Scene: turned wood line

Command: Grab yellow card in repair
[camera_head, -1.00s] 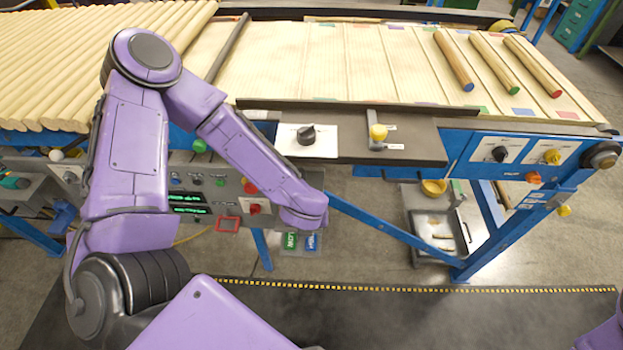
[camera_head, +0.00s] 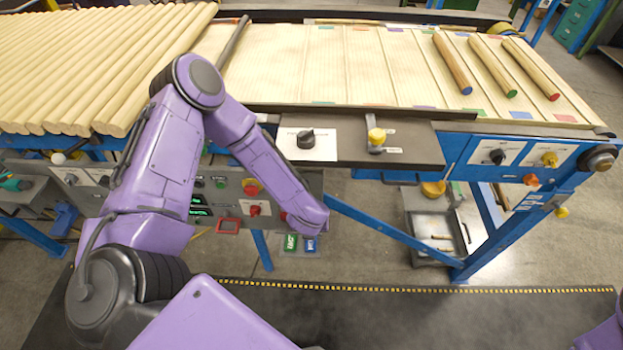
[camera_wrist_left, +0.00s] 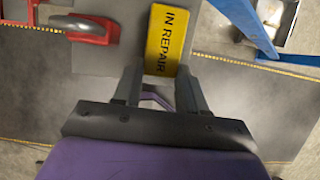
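The yellow card marked "IN REPAIR" (camera_wrist_left: 168,40) shows at the top middle of the left wrist view, against a grey surface. I do not see it in the head view. My left gripper (camera_wrist_left: 158,75) is open, its two dark fingers pointing at the card's lower end. The fingertips are near the card's lower edge, one toward each side; I cannot tell how much depth is between them. My right gripper is not in view.
A red part with a grey loop (camera_wrist_left: 92,27) sits left of the card. A blue brace (camera_head: 390,235) slants to the right. Wooden rods (camera_head: 90,70) cover the conveyor's left side.

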